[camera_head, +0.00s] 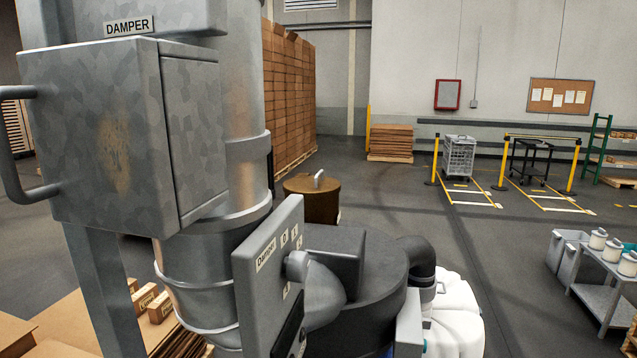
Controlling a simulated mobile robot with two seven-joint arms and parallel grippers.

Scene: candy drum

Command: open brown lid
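The brown lid (301,185) is on top of a brown drum (318,208) in the middle of the head view, beyond the grey machinery. A small pale handle (319,178) stands up from the lid. The lid looks flat and closed on the drum. The drum's lower part is hidden behind the damper panel and a black round unit. Neither of my grippers can be made out in this view.
A large grey damper box (105,135) and metal duct (245,130) fill the left. A damper panel (268,265), black round unit (370,255) and white container (457,315) stand in front. A grey cart (605,285) is at right. The floor right of the drum is clear.

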